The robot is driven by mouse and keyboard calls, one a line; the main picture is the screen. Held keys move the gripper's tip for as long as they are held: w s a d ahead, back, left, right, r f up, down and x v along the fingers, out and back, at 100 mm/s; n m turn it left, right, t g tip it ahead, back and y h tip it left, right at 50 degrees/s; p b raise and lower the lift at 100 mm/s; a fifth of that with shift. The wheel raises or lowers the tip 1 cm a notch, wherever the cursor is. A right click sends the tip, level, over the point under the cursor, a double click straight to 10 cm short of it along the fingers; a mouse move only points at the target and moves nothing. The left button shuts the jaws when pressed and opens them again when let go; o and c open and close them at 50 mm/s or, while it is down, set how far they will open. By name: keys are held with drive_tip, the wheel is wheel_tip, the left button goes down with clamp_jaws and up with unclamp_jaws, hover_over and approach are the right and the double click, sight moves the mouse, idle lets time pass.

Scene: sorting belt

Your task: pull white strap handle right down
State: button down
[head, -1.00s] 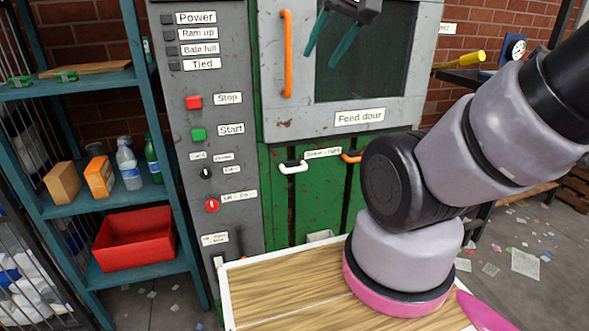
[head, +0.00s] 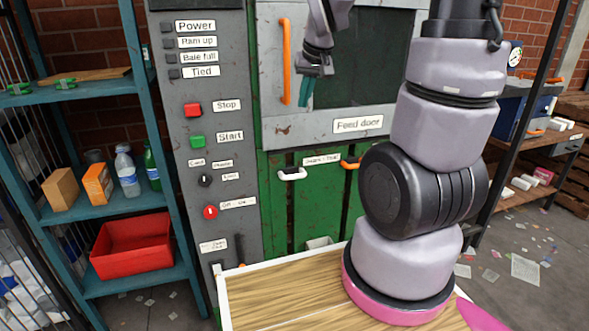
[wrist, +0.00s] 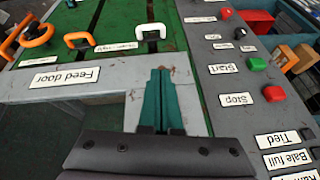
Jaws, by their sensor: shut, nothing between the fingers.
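My gripper (head: 306,92) hangs in front of the feed door in the head view. Its teal fingers are together and empty, and they also show in the wrist view (wrist: 160,80). A white strap handle (head: 292,174) sits on the green panel below the feed door, lower than my fingertips. In the upside-down wrist view this handle (wrist: 151,31) lies beyond the fingertips, apart from them. My arm covers part of the green panel in the head view, and the small strap labels are too blurred to read.
An orange handle (head: 350,163) is right of the white one. The grey feed door has a tall orange bar (head: 286,62). The button panel (head: 238,75) stands left of it. A wooden-topped surface (head: 300,295) lies in front. A shelf with a red bin (head: 133,243) is at left.

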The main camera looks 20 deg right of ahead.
drive_tip(key=w+f+n, duration=0.1)
drive_tip(key=w+f, duration=0.2)
drive_tip(key=f, duration=0.3)
drive_tip(key=w+d+f+g, duration=0.1)
drive_tip(key=w+f, duration=0.2)
drive_tip(key=f, duration=0.4)
drive_tip(key=shift+w+f+n+h, duration=0.2)
drive_tip(key=shift+w+n+h, duration=0.1)
drive_tip(key=shift+w+n, duration=0.1)
approach(294, 168)
drive_tip(key=f, duration=0.2)
drive_tip(key=s+a+f, duration=0.1)
drive_tip(key=f, duration=0.3)
drive_tip(key=shift+s+a+f, duration=0.2)
drive_tip(key=shift+a, duration=0.05)
wheel_tip(294, 168, down, 29)
drive_tip(key=shift+r, duration=0.25)
drive_tip(key=shift+r, duration=0.1)
